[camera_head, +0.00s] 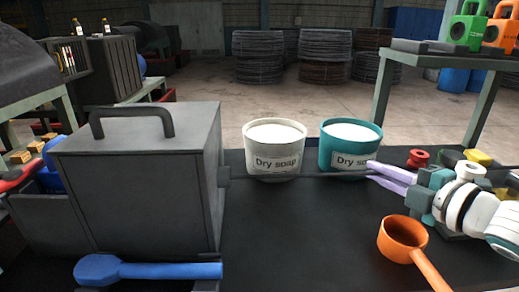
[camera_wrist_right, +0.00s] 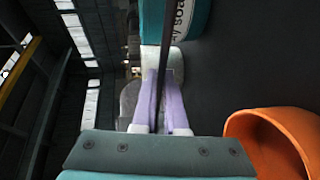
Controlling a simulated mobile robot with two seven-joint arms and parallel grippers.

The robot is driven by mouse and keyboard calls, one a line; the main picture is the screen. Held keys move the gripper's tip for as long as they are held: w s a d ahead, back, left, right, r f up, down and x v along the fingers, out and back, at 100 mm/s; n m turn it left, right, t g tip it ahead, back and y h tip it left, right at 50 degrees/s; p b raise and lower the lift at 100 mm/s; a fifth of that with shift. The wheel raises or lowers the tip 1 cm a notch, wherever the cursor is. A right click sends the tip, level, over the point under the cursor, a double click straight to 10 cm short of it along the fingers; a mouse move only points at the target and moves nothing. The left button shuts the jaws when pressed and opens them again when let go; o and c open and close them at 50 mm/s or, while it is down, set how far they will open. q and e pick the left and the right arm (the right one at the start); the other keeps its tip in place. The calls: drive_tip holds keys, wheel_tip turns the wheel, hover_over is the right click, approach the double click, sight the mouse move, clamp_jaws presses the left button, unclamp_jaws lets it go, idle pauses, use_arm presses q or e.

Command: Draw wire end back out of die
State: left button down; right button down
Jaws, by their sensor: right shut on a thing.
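A grey metal box (camera_head: 138,190) with a dark handle on its lid stands at the left of the dark bench. A small fitting (camera_head: 224,175) sticks out of its right side; a die inside is hidden. A thin dark wire (camera_head: 300,175) runs level from this fitting to the right. My right gripper (camera_head: 374,173), with lavender fingers, is shut on the wire to the right of the soap buckets. In the right wrist view the wire (camera_wrist_right: 155,95) passes between the fingers (camera_wrist_right: 163,80). My left gripper is not in view.
A white bucket (camera_head: 274,160) and a teal bucket (camera_head: 350,134), both labelled dry soap, stand behind the wire. An orange ladle (camera_head: 403,240) lies front right, below my right gripper. A blue-handled tool (camera_head: 150,270) lies at the front left. The bench's middle front is clear.

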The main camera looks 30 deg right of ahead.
drive_tip(key=c, duration=1)
unclamp_jaws()
drive_tip(key=v, duration=1)
drive_tip(key=shift+p, duration=0.35)
